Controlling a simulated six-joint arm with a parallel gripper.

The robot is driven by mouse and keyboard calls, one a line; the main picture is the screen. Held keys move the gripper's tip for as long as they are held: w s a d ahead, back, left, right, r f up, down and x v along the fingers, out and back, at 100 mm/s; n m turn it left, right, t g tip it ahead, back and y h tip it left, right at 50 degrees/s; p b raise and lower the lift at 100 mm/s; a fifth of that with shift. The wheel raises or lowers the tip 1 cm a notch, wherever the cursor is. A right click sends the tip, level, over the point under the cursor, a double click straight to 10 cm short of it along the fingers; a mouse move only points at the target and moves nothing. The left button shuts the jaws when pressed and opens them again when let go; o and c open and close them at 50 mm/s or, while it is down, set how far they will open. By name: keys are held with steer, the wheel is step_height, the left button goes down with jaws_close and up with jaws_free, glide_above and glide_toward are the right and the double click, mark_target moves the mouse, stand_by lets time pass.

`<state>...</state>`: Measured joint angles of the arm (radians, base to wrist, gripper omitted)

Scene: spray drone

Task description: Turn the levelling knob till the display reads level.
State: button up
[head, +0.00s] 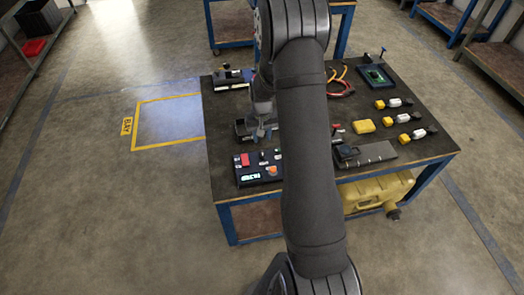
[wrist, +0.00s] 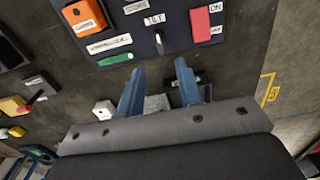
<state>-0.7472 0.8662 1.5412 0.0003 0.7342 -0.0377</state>
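My gripper (wrist: 160,85) is open in the wrist view, its two blue fingers apart with no object clearly held between them. In the head view my gripper (head: 264,136) is above the table, just behind the dark control panel (head: 245,181). I cannot tell which part is the levelling knob.
A grey block and dark fixture (wrist: 183,82) lie below the fingers. A white knob-like piece (wrist: 104,109) is left of them. My arm hides the table's middle.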

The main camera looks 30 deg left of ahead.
mark_target(262, 152)
step_height(262, 152, down, 9)
steer(key=shift+f, duration=0.1)
stand_by(0.4)
jaws_close()
